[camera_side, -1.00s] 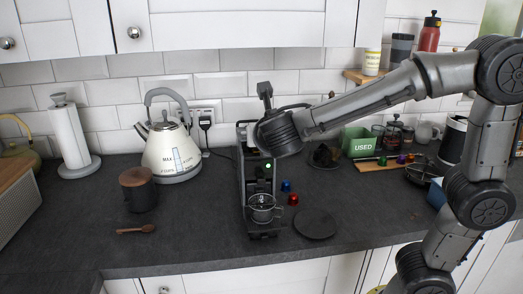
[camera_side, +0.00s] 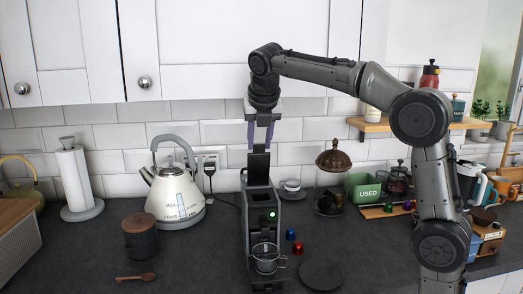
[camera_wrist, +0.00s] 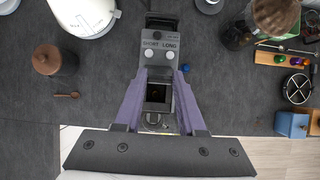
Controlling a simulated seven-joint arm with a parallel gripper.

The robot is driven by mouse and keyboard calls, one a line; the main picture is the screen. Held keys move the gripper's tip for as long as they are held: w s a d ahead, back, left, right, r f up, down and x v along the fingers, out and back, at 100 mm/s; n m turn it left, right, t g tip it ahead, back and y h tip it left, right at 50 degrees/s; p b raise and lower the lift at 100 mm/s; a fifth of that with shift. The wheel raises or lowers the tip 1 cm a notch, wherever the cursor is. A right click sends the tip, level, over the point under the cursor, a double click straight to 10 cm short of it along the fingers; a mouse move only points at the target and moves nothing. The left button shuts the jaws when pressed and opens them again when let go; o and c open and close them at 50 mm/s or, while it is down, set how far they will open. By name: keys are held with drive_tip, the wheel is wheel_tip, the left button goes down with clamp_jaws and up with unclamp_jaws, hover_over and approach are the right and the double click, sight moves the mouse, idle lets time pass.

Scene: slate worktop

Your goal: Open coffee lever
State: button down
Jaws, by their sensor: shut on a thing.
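The black coffee machine (camera_side: 262,215) stands mid-worktop with a green light on its front. Its lever (camera_side: 259,168) stands upright above the body in the side view. My gripper (camera_side: 260,147) points down from above, its two purple fingers on either side of the lever's upper end, shut on it. In the wrist view my gripper (camera_wrist: 161,76) reaches over the machine's top, where SHORT and LONG buttons (camera_wrist: 161,50) show and a dark square opening lies between the fingers. A glass cup (camera_side: 267,258) sits under the front of the machine.
A cream kettle (camera_side: 174,195) stands left of the machine. A dark round plate (camera_side: 321,273) and red and blue capsules (camera_side: 298,248) lie to its right. Wall cabinets (camera_side: 225,50) hang behind and above my arm. A lidded pot (camera_side: 140,235) is at the left.

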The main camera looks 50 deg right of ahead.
drive_tip(key=shift+w+d+r, duration=0.2)
drive_tip(key=shift+w+d, duration=0.55)
drive_tip(key=shift+w+d+r, duration=0.15)
drive_tip(key=shift+w+d, duration=0.55)
drive_tip(key=shift+c, duration=2.4)
unclamp_jaws()
drive_tip(key=shift+f, duration=0.1)
drive_tip(key=v, duration=1.4)
drive_tip(key=shift+f, duration=0.1)
